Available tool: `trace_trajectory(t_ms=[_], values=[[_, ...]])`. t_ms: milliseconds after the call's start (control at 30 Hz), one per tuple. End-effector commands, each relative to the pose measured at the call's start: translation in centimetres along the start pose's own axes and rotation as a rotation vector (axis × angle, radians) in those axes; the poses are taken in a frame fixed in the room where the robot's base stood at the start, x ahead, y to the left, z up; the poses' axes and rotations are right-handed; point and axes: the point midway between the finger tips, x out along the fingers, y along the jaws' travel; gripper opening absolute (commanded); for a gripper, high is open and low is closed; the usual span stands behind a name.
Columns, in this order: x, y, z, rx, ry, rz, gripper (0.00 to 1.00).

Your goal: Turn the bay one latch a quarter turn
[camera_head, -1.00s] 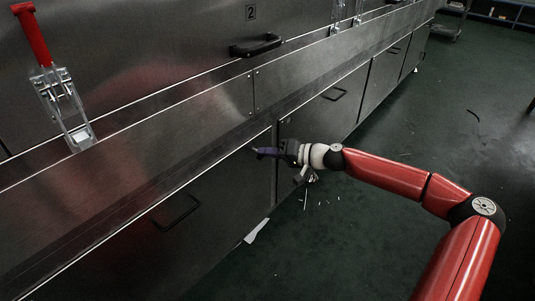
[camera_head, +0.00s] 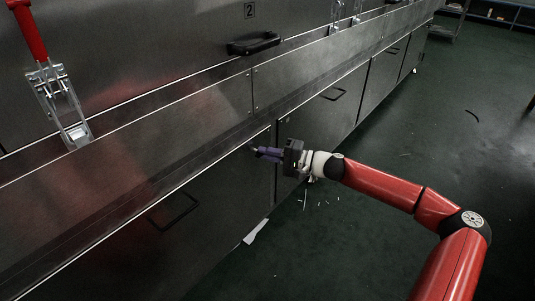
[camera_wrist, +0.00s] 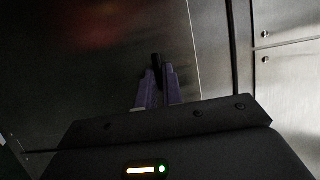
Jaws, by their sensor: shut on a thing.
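My gripper (camera_head: 262,152) is at the upper right corner of the lower cabinet door (camera_head: 215,205), its purple fingers pointing at the steel. In the wrist view the fingers (camera_wrist: 158,82) are shut on a small black latch (camera_wrist: 156,59) on the door's face. The latch is small and dark, and the fingers hide most of it in the head view. Its exact angle is hard to tell.
A bar handle (camera_head: 174,210) is on the same door. A red-handled toggle clamp (camera_head: 55,85) stands upper left. A black handle (camera_head: 254,44) is below the number 2 plate.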

Motion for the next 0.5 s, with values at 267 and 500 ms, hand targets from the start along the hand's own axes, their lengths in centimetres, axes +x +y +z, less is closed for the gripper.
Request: trace_trajectory(t_ms=[267, 500], values=[[-0.06, 0.09, -0.1, 0.008, 0.003, -0.001, 0.0], [-0.05, 0.08, -0.08, 0.007, 0.003, -0.001, 0.23]])
